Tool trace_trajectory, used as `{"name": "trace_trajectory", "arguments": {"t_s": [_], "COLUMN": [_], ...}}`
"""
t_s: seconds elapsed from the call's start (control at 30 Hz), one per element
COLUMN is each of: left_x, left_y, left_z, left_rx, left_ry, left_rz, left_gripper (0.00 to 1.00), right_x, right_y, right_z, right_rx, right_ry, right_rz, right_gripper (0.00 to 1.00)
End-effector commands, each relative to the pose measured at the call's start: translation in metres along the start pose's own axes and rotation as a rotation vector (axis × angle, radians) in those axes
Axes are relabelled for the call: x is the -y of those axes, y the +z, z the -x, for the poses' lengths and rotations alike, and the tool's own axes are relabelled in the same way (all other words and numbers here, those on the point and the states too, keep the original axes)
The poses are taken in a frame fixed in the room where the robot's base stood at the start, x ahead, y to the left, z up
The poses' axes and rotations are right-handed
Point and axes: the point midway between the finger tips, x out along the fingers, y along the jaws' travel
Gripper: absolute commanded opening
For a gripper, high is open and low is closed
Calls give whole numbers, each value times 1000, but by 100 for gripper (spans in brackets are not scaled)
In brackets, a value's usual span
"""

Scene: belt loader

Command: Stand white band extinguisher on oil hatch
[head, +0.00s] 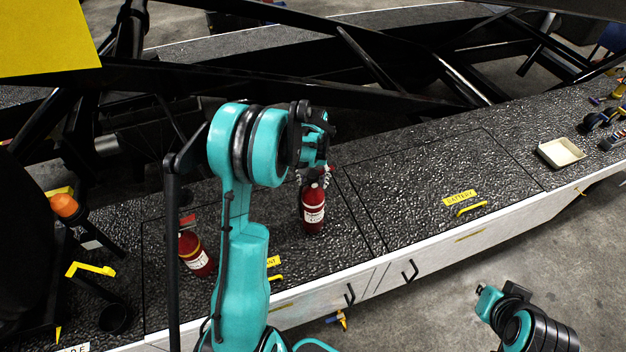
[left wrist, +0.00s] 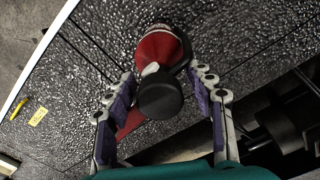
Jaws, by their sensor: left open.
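The extinguisher with a white band (head: 314,212) is red and stands upright on the dark textured deck. In the left wrist view its red shoulder (left wrist: 158,48) shows beyond a black top, with a white band partly visible. My left gripper (head: 314,180) is above it in the head view. Its open fingers (left wrist: 163,98) are on either side of the extinguisher's top, with gaps visible. No label reading oil is legible. My right arm is at the lower right; its fingers do not show.
Another red extinguisher (head: 196,254) stands left of my left arm. The battery hatch label (head: 460,198) and a cream tray (head: 561,153) lie to the right. Black beams (head: 365,60) run behind the deck. The battery hatch is mostly bare.

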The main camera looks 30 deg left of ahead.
Motion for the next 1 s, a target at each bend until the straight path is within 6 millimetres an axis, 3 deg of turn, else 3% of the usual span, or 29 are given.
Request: {"name": "trace_trajectory", "arguments": {"t_s": [0.5, 0.73, 0.87, 1.0], "left_x": [0, -2, -12, -30], "left_y": [0, 3, 22, 63], "left_z": [100, 123, 143, 172], "left_rx": [0, -6, -52, -154], "left_ry": [0, 1, 6, 21], "left_rz": [0, -5, -36, -104], "left_gripper": [54, 54, 54, 54], "right_x": [0, 0, 0, 0], "right_y": [-3, -3, -3, -3], "right_z": [4, 4, 4, 4], "right_rx": [0, 0, 0, 0], "right_ry": [0, 0, 0, 0], "right_rz": [0, 0, 0, 0], "right_gripper": [0, 0, 0, 0]}}
